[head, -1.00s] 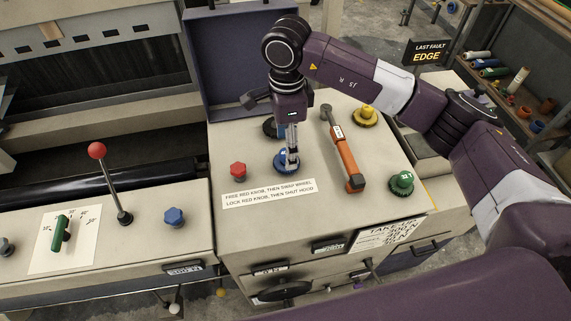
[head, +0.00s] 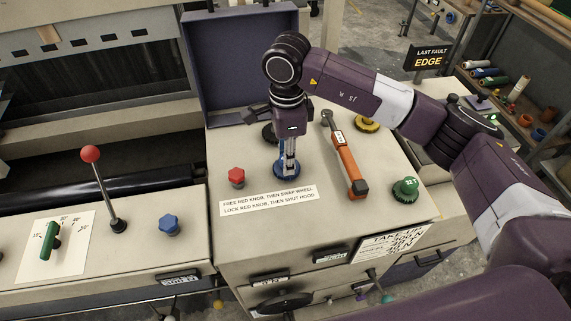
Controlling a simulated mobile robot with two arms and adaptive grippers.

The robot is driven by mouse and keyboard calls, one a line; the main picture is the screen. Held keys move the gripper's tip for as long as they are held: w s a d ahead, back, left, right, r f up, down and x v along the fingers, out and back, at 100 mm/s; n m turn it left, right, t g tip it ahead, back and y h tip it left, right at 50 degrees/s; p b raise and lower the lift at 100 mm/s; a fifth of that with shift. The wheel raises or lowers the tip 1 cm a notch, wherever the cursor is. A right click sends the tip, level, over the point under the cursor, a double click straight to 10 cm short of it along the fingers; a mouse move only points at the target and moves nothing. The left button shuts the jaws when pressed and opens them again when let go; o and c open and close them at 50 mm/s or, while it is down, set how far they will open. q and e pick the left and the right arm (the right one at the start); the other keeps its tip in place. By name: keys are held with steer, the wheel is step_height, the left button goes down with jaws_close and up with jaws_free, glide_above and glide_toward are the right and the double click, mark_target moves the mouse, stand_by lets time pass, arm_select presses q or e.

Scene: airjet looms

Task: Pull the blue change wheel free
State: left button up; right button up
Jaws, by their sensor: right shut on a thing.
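The blue change wheel (head: 279,174) sits on the light machine top, just behind the printed label (head: 268,199). My right gripper (head: 289,170) comes down from above and is shut on the wheel, covering part of it. I cannot tell whether the wheel is lifted off its seat. The red knob (head: 236,177) stands to the left of the wheel. My left gripper is not in view.
An orange-handled tool (head: 346,160) lies right of the gripper. A green wheel (head: 405,189) and a yellow wheel (head: 367,123) stand farther right. The raised purple hood (head: 240,62) is behind. A red-balled lever (head: 103,185) and a blue knob (head: 169,224) are at left.

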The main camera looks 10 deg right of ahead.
jaws_close()
steer(key=shift+r, duration=0.3)
steer(key=shift+r+p, duration=1.85)
steer(key=shift+r, duration=2.3)
